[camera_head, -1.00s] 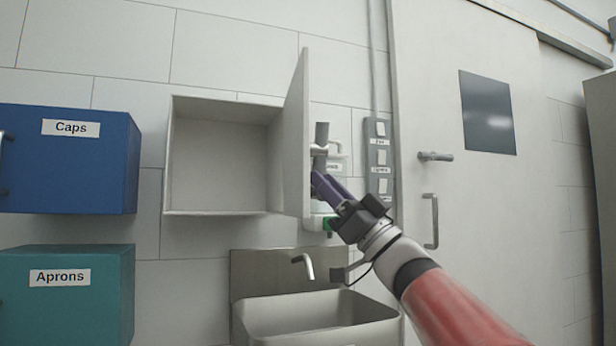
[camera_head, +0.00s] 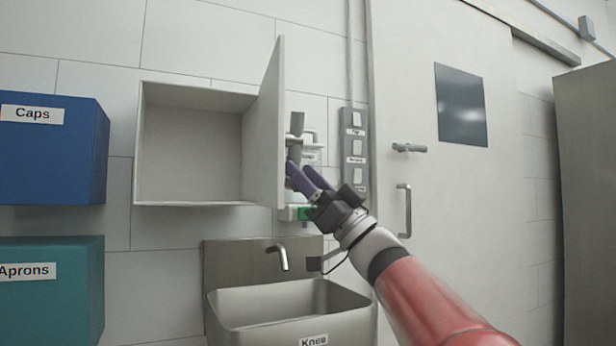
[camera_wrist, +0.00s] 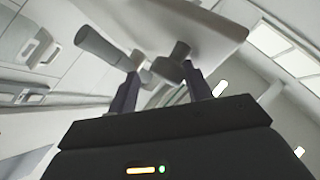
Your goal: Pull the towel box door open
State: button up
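The white towel box (camera_head: 190,202) is on the wall, its front open and the inside looking empty. Its door (camera_head: 266,135) stands swung well out on the right side. The grey door handle (camera_head: 297,124) is on the door's outer face and also shows in the wrist view (camera_wrist: 100,48). My gripper (camera_head: 300,172) is right of the door, by the handle's lower part. In the wrist view its two fingers (camera_wrist: 163,80) are spread apart, with part of the handle at their tips. Whether a finger touches the handle is unclear.
A steel sink (camera_head: 290,300) with a tap (camera_head: 280,255) is below. Blue Caps (camera_head: 50,165) and teal Aprons (camera_head: 50,300) boxes hang at the left. A switch panel (camera_head: 356,150) and a large door (camera_head: 430,200) are at the right, and a grey cabinet (camera_head: 590,200) is at the far right.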

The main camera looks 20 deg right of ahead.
jog(key=shift+w+f, duration=0.15)
jog(key=shift+f, duration=0.25)
jog(key=b+v, duration=0.1)
jog(key=v, duration=0.6)
jog(key=shift+s+f+b, duration=0.15)
jog(key=shift+s+b, duration=0.2)
jog(key=shift+d, duration=0.15)
